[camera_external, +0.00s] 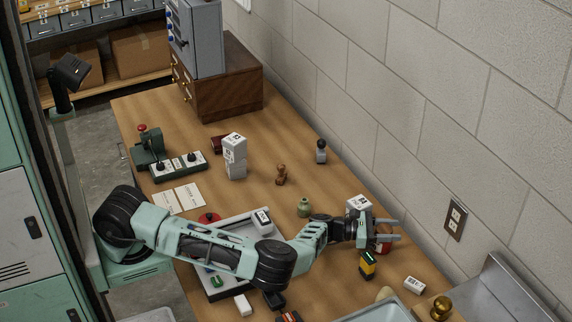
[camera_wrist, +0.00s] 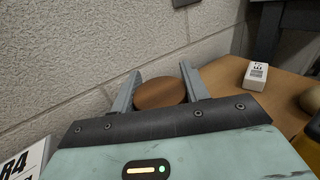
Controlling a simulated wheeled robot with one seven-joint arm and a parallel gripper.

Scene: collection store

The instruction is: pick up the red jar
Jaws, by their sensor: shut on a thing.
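The red jar (camera_external: 384,244) is at the right end of the bench near the wall, mostly hidden by my gripper in the external view. My gripper (camera_external: 390,230) reaches right, its two grey fingers on either side of the jar. In the wrist view, a brown round top (camera_wrist: 160,93) sits between the fingers of my gripper (camera_wrist: 158,90), which are shut on it. Whether the jar's base touches the bench cannot be told.
A white labelled box (camera_external: 358,204) stands just behind my gripper. A black-and-yellow item (camera_external: 367,264) stands just in front. A small white labelled box (camera_external: 414,284) lies to the right, also in the wrist view (camera_wrist: 256,75). The wall (camera_external: 480,130) is close behind.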

